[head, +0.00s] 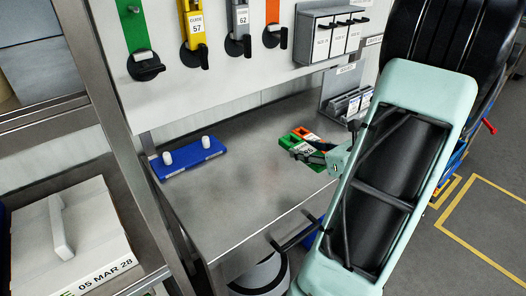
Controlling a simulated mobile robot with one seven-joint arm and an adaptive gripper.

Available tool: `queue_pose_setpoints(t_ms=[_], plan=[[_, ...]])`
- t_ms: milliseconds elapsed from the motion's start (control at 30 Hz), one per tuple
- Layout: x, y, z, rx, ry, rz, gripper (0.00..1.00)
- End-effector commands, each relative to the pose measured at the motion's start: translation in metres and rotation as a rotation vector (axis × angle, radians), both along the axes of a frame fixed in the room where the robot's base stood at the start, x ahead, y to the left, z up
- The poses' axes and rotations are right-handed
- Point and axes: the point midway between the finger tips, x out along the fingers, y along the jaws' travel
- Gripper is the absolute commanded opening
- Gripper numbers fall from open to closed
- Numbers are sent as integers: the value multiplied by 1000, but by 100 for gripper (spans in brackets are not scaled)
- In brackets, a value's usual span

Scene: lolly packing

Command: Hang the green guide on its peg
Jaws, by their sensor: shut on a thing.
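The green guide (287,142) is at the back right of the steel bench, with a white label partly hidden by my gripper. My gripper (302,153) is shut on its near part. I cannot tell whether the guide touches the bench or is just above it. On the wall panel, the green strip (136,28) at the left ends in a black peg (147,66) with no guide on it. My arm comes in from the lower right and hides part of the bench.
An orange guide (308,133) lies close behind the green one. A blue block with two white posts (190,160) sits at the bench's left. The bench middle (235,190) is clear.

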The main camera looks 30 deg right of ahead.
Motion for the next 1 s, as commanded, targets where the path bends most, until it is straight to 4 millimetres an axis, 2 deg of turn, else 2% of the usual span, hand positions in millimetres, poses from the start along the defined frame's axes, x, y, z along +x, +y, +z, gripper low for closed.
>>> queue_pose_setpoints(t_ms=[167,467,600,700,1000], plan=[[22,2,-9,4,-1,5,11],[96,2,-42,3,-1,5,11],[112,2,-67,5,0,3,11],[122,1,-78,2,0,3,11],[137,1,-96,3,-1,3,11]])
